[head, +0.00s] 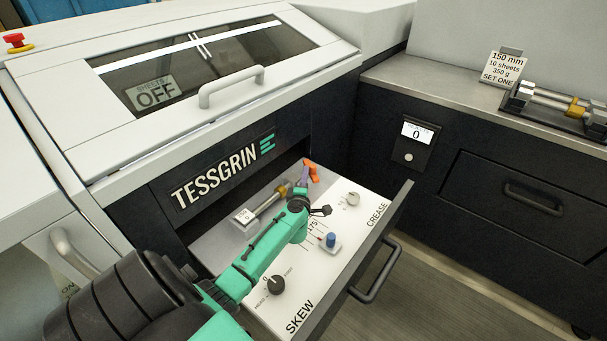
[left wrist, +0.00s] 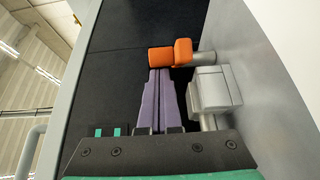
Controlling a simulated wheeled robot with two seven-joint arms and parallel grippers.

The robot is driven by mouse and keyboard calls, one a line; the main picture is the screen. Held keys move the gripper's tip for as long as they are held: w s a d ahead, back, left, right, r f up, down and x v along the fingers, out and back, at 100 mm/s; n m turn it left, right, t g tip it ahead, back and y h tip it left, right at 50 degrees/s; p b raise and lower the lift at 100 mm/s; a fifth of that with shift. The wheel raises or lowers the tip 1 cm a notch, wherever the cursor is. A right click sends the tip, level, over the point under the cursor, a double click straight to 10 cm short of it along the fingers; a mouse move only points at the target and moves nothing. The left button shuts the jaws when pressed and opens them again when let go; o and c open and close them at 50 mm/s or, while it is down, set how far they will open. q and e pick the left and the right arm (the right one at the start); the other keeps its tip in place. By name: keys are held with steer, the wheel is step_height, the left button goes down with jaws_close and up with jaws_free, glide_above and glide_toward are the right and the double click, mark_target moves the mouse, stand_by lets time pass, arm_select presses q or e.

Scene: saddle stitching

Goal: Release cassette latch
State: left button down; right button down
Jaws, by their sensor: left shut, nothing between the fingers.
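The orange cassette latch (head: 313,172) stands at the back end of the open drawer, by the cassette (head: 265,206), a metal bar with a brass-coloured part. My left gripper (head: 303,176) reaches over the drawer, with its purple fingers right beside the latch. In the left wrist view the fingers (left wrist: 158,90) are closed together with nothing between them. Their tips are at the orange latch (left wrist: 170,54), apparently touching or very close. A grey block (left wrist: 213,90) and a metal shaft sit right of the fingers. My arm hides part of the drawer. My right gripper is out of view.
The open drawer has a white panel with a SKEW knob (head: 276,285), a blue slider (head: 329,241) and a CREASE knob (head: 351,199). The TESSGRIN machine front (head: 222,172) stands close behind. A second cassette (head: 556,100) lies on the right counter beside a sign (head: 502,70).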

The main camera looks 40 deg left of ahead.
mark_target(315, 172)
arm_select(q)
steer(key=shift+w+d+n+g+y, duration=0.15)
steer(key=shift+d+n+g+y, duration=0.15)
steer(key=shift+n+y, duration=0.15)
steer(key=shift+w+d+n+g+y, duration=0.15)
steer(key=shift+n+g+y, duration=0.15)
steer(key=shift+y, duration=0.15)
steer(key=shift+w+d+f+n+g+y+b, duration=0.1)
steer(key=shift+w+d+n+g+y+b, duration=0.2)
steer(key=shift+n+g+y, duration=0.25)
steer(key=shift+w+d+f+n+g+y+b, duration=0.1)
steer(key=shift+w+d+n+g+y+b, duration=0.2)
steer(key=shift+n+g+y+b, duration=0.25)
steer(key=shift+w+d+f+n+g+y+b, duration=0.1)
steer(key=shift+w+d+n+g+y+b, duration=0.1)
steer(key=shift+w+n+g+y+b, duration=0.3)
steer(key=shift+w+d+r+g+b, duration=0.15)
steer(key=shift+g+b, duration=0.35)
steer(key=shift+b, duration=0.05)
steer(key=shift+w+d+r, duration=0.1)
steer(key=shift+w, duration=0.15)
